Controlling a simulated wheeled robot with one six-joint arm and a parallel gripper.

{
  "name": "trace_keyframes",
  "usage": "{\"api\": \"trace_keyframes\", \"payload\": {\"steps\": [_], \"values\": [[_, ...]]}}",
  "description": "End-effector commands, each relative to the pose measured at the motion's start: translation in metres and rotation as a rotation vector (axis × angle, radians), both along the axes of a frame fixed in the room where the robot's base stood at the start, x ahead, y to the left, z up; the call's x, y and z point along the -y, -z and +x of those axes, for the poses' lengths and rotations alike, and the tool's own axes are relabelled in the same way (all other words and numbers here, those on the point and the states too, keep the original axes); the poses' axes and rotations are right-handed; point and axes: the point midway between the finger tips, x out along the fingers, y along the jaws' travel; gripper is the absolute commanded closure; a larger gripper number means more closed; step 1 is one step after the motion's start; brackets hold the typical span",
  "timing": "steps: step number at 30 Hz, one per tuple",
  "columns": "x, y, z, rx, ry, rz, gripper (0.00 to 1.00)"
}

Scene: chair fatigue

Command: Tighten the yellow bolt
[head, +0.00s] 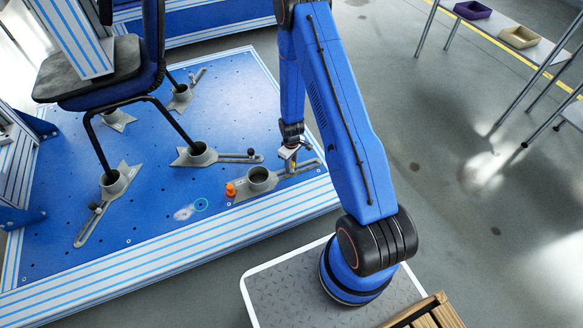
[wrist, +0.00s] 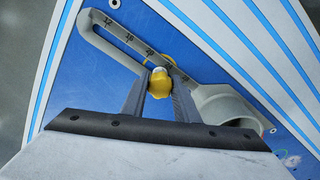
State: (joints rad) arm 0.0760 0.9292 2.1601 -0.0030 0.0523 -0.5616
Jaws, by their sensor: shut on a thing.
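The yellow bolt (wrist: 159,80) has a lobed yellow head with a pale tip and stands at the slotted arm of a grey clamp foot (wrist: 120,40). My gripper (wrist: 160,88) is shut on the bolt, one finger on each side of its head. A thin yellow ring shows just behind the bolt. The clamp foot has number marks along its slot and a round cup at its lower right.
An orange knob (head: 231,190) stands left of the clamp's cup on the blue base plate (head: 150,215). A chair (head: 95,75) stands in other clamp feet further left. A table with a purple bin (head: 472,10) and a tan bin (head: 519,37) is at the upper right.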

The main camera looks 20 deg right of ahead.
Motion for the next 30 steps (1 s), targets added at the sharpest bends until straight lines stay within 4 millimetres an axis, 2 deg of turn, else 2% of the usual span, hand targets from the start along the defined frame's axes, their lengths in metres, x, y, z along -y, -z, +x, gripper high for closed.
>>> {"api": "trace_keyframes", "payload": {"steps": [9, 21, 30], "values": [[0.0, 0.0, 0.0, 0.0, 0.014, 0.0, 0.96], [0.0, 0.0, 0.0, 0.0, 0.332, 0.0, 0.96], [0.0, 0.0, 0.0, 0.0, 0.355, 0.0, 0.96]]}}
